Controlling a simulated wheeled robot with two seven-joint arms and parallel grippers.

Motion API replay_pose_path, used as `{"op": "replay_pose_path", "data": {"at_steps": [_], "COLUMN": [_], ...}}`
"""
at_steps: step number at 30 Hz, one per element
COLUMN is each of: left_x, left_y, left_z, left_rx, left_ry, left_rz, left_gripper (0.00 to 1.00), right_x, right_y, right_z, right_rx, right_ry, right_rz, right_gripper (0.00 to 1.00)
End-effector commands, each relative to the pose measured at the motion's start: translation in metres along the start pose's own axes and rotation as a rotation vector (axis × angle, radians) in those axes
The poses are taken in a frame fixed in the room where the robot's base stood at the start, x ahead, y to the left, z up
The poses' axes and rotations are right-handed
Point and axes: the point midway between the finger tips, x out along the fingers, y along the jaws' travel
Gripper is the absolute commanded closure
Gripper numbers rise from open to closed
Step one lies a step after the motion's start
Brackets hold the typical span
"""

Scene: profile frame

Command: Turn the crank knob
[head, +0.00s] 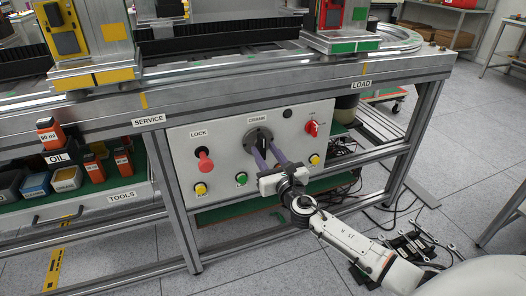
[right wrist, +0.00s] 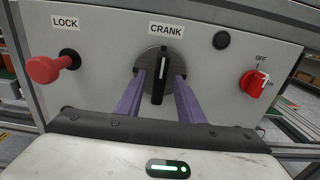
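The crank knob (right wrist: 161,78) is a black bar handle with a white line on a round grey disc, under the CRANK label. It stands upright in the right wrist view. It also shows in the head view (head: 263,144), on the white control panel. My right gripper (head: 263,154) is at the panel with its two purple fingers apart. In the right wrist view the fingers (right wrist: 160,85) stand on either side of the knob, with gaps visible between them and the handle. Whether the tips touch the disc is hard to tell. My left gripper is not in view.
Left of the crank is a red LOCK knob (right wrist: 44,69). Right of it is a red rotary switch (right wrist: 254,85) marked OFF. Yellow and green buttons (head: 241,179) sit low on the panel. A metal bench rail (head: 240,95) runs above. Orange bottles and bins stand at the left.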

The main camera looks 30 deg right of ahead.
Motion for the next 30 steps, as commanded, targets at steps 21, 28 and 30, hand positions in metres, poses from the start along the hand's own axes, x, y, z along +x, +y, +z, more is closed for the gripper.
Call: {"op": "replay_pose_path", "data": {"at_steps": [21,28,30], "left_x": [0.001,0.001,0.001], "left_y": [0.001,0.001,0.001], "left_z": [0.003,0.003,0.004], "left_rx": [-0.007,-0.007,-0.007], "left_ry": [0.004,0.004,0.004], "left_rz": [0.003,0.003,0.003], "left_gripper": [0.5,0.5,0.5], "right_x": [0.023,0.023,0.023], "right_y": [0.0,0.0,0.0], "right_z": [-0.001,-0.001,-0.001], "right_rx": [0.002,0.009,0.022], "right_ry": [0.001,0.001,0.001], "right_rz": [0.0,0.0,0.0], "right_gripper": [0.98,1.0,1.0]}}
